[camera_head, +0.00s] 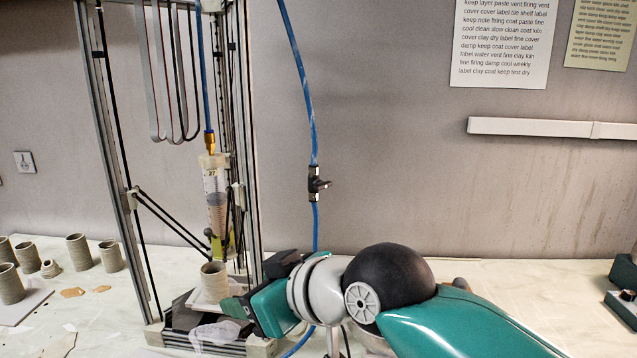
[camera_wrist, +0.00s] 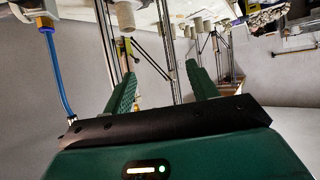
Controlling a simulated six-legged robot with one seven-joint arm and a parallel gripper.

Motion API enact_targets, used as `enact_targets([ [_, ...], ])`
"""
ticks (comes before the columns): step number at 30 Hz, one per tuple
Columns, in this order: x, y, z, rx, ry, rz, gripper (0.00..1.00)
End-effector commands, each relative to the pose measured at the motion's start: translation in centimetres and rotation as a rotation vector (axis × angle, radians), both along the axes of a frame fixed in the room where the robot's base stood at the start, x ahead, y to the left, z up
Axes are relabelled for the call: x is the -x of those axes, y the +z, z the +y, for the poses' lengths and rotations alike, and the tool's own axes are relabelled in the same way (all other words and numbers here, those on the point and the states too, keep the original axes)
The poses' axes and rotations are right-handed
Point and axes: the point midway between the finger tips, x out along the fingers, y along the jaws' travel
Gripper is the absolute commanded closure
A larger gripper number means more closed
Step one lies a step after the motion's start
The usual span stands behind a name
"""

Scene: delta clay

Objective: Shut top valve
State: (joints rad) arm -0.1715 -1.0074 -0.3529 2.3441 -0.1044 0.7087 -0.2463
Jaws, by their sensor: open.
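I cannot make out the valve in the wrist view.
The printer frame (camera_head: 127,180) holds a clay-filled syringe (camera_head: 216,190) above a clay cup (camera_head: 214,282) close to my gripper. Several clay cups (camera_head: 77,251) stand at the left of the table. The wall right of the hose is clear apart from a white rail (camera_head: 540,127) and posters.

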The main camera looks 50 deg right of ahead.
Motion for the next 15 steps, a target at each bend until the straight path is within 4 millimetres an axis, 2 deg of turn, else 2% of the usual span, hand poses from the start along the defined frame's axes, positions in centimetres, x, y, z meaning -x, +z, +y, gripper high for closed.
enact_targets([
  [1, 0.9, 2.3, -2.5, -0.011, -0.003, -0.095, 0.42],
  [4, 2.8, 5.9, -8.5, -0.019, -0.027, -0.276, 0.42],
  [6, 4.2, 7.3, -12.7, -0.025, -0.052, -0.376, 0.42],
  [9, 5.5, 7.9, -17.1, -0.03, -0.089, -0.464, 0.42],
  [12, 5.9, 7.9, -19.0, -0.03, -0.106, -0.498, 0.42],
  [15, 5.4, 7.9, -19.3, -0.029, -0.109, -0.501, 0.42],
])
